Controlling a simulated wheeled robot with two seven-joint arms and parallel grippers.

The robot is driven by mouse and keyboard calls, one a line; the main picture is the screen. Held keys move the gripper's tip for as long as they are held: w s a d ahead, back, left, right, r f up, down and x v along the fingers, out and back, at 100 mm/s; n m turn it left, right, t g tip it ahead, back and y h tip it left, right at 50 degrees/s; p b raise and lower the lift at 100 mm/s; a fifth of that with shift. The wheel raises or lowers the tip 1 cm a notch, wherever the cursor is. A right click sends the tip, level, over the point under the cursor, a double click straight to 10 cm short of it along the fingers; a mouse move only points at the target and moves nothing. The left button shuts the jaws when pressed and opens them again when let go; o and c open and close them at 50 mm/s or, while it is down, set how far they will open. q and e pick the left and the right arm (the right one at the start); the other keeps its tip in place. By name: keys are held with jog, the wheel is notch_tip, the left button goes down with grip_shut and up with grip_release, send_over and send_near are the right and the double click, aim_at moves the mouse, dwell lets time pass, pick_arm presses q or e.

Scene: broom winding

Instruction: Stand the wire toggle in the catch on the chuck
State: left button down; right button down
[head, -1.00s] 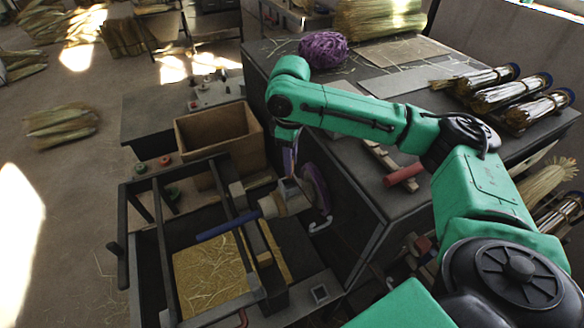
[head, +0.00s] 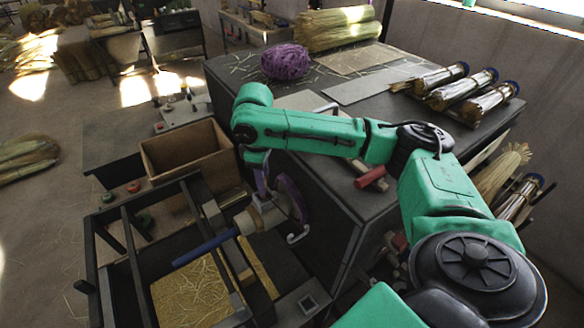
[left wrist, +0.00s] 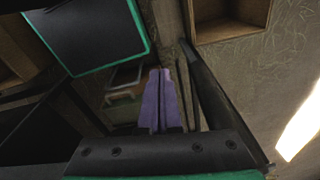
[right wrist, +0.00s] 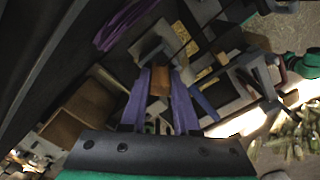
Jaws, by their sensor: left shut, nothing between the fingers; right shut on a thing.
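My right gripper (head: 263,188) is over the pale chuck (head: 262,216) on the winding frame, fingers pointing down. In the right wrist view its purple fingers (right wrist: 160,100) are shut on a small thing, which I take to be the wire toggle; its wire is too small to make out. An orange-brown block (right wrist: 160,80) shows at the fingertips; I cannot tell whether it is held or behind. The catch on the chuck is not clear. My left gripper (left wrist: 162,100) shows only in the left wrist view, shut and empty, away from the chuck.
A purple wheel (head: 292,200) stands beside the chuck, with a white bent crank (head: 298,238). A blue rod (head: 205,248) extends left of the chuck. A wooden box (head: 150,165) stands behind the frame (head: 135,250). The dark workbench (head: 330,210) rises close on the right.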

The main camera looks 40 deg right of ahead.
dwell(0.4)
jog(key=shift+f, duration=1)
jog(key=c, duration=0.6)
grip_release()
